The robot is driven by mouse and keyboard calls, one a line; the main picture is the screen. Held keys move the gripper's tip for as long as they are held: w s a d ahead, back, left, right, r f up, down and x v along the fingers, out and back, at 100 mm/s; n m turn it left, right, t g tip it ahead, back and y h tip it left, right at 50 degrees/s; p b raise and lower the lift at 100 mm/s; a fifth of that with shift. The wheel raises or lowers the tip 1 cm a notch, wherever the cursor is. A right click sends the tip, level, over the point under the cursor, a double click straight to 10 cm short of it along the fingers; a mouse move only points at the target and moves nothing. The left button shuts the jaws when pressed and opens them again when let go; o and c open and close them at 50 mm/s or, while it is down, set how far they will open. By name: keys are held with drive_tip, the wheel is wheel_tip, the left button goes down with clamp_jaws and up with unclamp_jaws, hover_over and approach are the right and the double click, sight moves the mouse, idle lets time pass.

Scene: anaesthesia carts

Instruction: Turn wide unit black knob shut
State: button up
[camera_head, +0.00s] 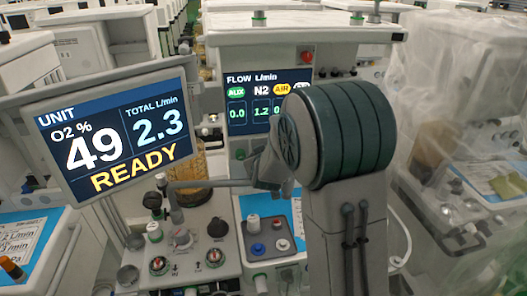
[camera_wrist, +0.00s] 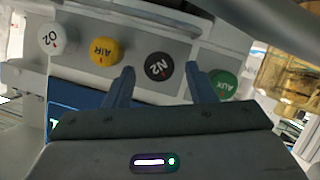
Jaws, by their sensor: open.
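The black knob marked N2 (camera_wrist: 157,66) sits in a row on a pale panel in the wrist view, its label tilted. My gripper (camera_wrist: 160,72) is open, with one finger on each side of the black knob in the picture. I cannot tell whether the fingers touch it or how deep they reach. In the head view the wide flow screen (camera_head: 250,105) reads AUX 0.0 and N2 1.2; the readings farther right are partly hidden behind my arm.
A white O2 knob (camera_wrist: 53,40) and a yellow AIR knob (camera_wrist: 103,51) lie left of the black one; a green AUX knob (camera_wrist: 222,84) lies right, close to a finger. A tilted READY screen (camera_head: 117,130) and another knob panel (camera_head: 185,245) stand left of my arm.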

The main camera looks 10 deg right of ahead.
drive_tip(key=shift+x, duration=0.9)
drive_tip(key=c, duration=1)
drive_tip(key=shift+d+f+m+b, duration=0.1)
drive_tip(key=shift+f+m+b, duration=0.15)
drive_tip(key=shift+b, duration=0.65)
